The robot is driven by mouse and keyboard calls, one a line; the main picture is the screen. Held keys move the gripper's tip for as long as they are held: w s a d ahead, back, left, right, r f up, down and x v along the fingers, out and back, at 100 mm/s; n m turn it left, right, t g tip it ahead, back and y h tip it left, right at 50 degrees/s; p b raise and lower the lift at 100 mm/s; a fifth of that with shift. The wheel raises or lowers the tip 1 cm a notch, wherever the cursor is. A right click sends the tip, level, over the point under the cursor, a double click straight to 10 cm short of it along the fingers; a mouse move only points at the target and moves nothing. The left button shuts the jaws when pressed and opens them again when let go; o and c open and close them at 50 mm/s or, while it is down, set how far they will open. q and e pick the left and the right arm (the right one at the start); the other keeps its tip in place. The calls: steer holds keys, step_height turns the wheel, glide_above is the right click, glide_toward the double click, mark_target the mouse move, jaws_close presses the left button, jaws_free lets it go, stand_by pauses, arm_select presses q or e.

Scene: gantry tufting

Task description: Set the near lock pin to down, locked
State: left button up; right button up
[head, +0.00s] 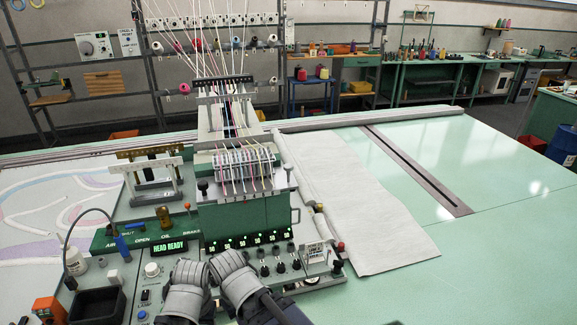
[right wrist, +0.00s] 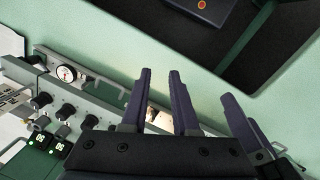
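No part is clearly marked as the near lock pin. A dark knob (head: 337,268) is at the console's near right corner; whether any is up or down is unclear. My left gripper (head: 187,284) and right gripper (head: 235,276) are side by side over the console's near edge, their fingertips hidden in the head view. In the right wrist view my right gripper (right wrist: 160,84) has its fingers apart, with a small pale part behind the gap.
The console has a lit "HEAD READY" display (head: 170,249), green readouts (head: 245,242) and several black knobs (right wrist: 66,111). A gauge (right wrist: 66,73) is nearby. White cloth (head: 355,200) lies to the right; the green table (head: 480,250) beyond is clear. A black tray (head: 97,304) is at lower left.

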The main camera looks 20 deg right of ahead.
steer(key=shift+w+r, duration=0.25)
steer(key=shift+w, duration=0.05)
steer(key=shift+c, duration=0.7)
steer(key=w+d+r+t+y+p, duration=0.1)
steer(key=w+r+p, duration=0.1)
steer(key=w, duration=0.1)
steer(key=w+d+r+t+y+p, duration=0.1)
steer(key=w+r+t+p, duration=0.1)
steer(key=w+r, duration=0.1)
steer(key=w+r+t+p, duration=0.1)
steer(key=w+r+t, duration=0.1)
steer(key=w, duration=0.2)
steer(key=shift+w+d+r+m+y+p, duration=0.15)
steer(key=shift+w+d+m+y+p, duration=0.15)
steer(key=shift+d+y+p, duration=0.1)
jaws_close()
steer(key=w+d+r+m+t+h+p, duration=0.1)
steer(key=w+d+r+m+t+p, duration=0.1)
steer(key=w+d+r+t, duration=0.3)
steer(key=w+d+r+m+t+h+p, duration=0.1)
steer(key=w+d+r+t+p, duration=0.4)
steer(key=d+r, duration=0.8)
step_height(320, 180, up, 4)
steer(key=shift+w+d+f+m+h, duration=0.2)
steer(key=shift+w+d+m+h, duration=0.25)
steer(key=shift+w, duration=0.45)
